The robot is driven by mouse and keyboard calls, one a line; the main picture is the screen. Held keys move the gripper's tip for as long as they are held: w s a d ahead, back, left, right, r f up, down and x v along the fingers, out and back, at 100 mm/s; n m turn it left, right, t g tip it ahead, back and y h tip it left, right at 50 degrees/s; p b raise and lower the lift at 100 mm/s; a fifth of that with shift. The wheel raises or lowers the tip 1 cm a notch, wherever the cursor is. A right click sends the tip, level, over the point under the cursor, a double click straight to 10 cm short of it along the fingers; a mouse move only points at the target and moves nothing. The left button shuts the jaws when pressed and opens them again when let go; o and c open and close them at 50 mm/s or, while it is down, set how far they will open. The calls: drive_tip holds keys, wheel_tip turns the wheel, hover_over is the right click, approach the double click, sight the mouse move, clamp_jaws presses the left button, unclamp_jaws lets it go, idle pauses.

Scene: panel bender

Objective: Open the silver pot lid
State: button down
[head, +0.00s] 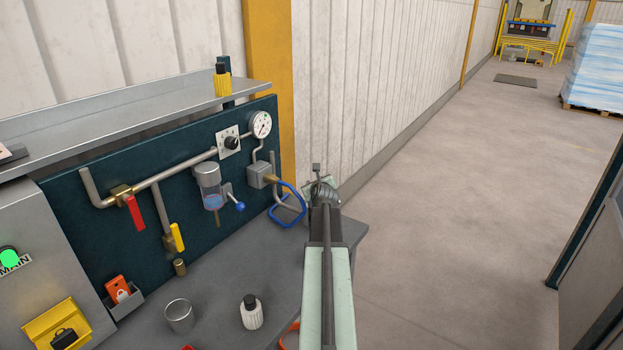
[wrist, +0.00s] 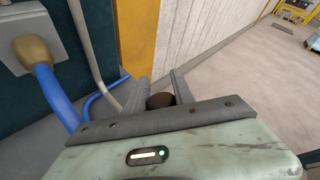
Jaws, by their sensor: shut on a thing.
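My gripper (wrist: 160,92) is shut on a dark, round, knob-like thing (wrist: 160,100), seen between its two fingers in the wrist view. Most of that thing is hidden by the gripper body, so I cannot tell whether it belongs to a lid. In the head view, my gripper (head: 318,183) is at the far end of my arm, past the right end of the bench. A silver, cup-like pot (head: 179,316) stands on the bench at lower left, apart from my gripper. I make out no separate lid on it.
A white bottle with a black cap (head: 251,313) stands on the grey bench. A blue hose (head: 283,222) loops just left of my gripper; it also shows in the wrist view (wrist: 52,92). Pipes and valves cover the dark panel (head: 90,232).

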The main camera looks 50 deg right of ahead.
drive_tip(key=shift+w+a, duration=0.1)
drive_tip(key=shift+w, duration=0.05)
drive_tip(key=shift+f, duration=0.1)
drive_tip(key=c, duration=1.1)
unclamp_jaws()
drive_tip(key=shift+o, duration=0.2)
drive_tip(key=shift+s, duration=0.25)
drive_tip(key=p+v, duration=0.3)
drive_tip(key=v, duration=0.4)
drive_tip(key=shift+s+a+r, duration=0.15)
drive_tip(key=shift+a+r, duration=0.15)
drive_tip(key=shift+d, duration=0.1)
drive_tip(key=shift+f, duration=0.1)
